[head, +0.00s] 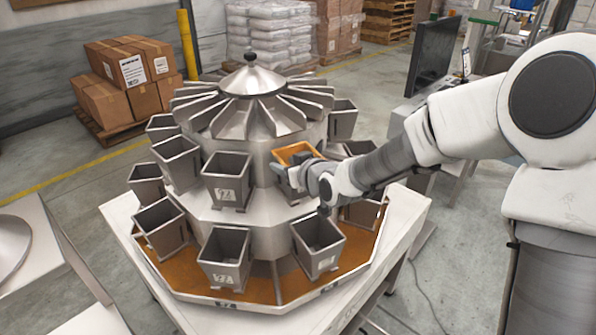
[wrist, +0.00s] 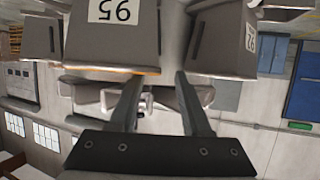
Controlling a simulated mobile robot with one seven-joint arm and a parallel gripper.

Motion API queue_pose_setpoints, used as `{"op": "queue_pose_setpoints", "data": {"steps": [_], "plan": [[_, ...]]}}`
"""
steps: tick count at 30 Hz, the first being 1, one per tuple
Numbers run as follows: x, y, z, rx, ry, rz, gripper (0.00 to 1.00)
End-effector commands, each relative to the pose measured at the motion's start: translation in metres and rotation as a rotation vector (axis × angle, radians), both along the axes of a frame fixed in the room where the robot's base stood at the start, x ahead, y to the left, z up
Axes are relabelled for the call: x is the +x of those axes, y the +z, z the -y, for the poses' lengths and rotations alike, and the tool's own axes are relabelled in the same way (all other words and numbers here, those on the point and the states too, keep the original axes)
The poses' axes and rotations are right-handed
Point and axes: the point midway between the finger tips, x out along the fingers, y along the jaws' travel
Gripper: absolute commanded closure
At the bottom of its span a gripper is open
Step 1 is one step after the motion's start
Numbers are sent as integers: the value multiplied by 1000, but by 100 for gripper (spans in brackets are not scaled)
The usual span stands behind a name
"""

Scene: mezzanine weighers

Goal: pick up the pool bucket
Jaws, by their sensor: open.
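The bucket in front of my gripper has an orange rim and interior (head: 297,150) in the head view. It hangs in the upper ring of grey buckets around the steel weigher. My gripper (head: 290,177) is at its front and hides most of its body. In the wrist view, a grey bucket face with a white number label (wrist: 112,38) fills the top centre, with a thin orange line along its lower edge. My gripper's two fingers (wrist: 159,75) are spread and empty, their tips close to that edge. I cannot tell whether they touch it.
Neighbouring grey buckets crowd both sides, including one at the left (head: 228,178) and one below (head: 317,243). The conical top with radial chutes (head: 252,80) rises above. A white platform edge (head: 415,215) and a dark monitor (head: 432,55) are at the right.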

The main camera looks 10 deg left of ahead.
Motion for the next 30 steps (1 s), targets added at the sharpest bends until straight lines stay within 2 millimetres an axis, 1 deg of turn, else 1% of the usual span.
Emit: {"op": "queue_pose_setpoints", "data": {"steps": [3, 8, 12, 18, 20, 24, 26, 27, 30], "plan": [[14, -4, -8, 2, 0, -2, 52], [28, -11, -19, 2, 0, -1, 52], [33, -14, -22, -1, 0, 1, 52], [33, -14, -22, 0, -1, 0, 52], [33, -14, -22, 0, 0, 0, 61], [33, -14, -22, 0, 0, 0, 86], [33, -14, -22, 0, 0, 0, 97], [33, -14, -22, 0, 0, 0, 100], [33, -14, -22, 0, 0, 0, 100]]}}
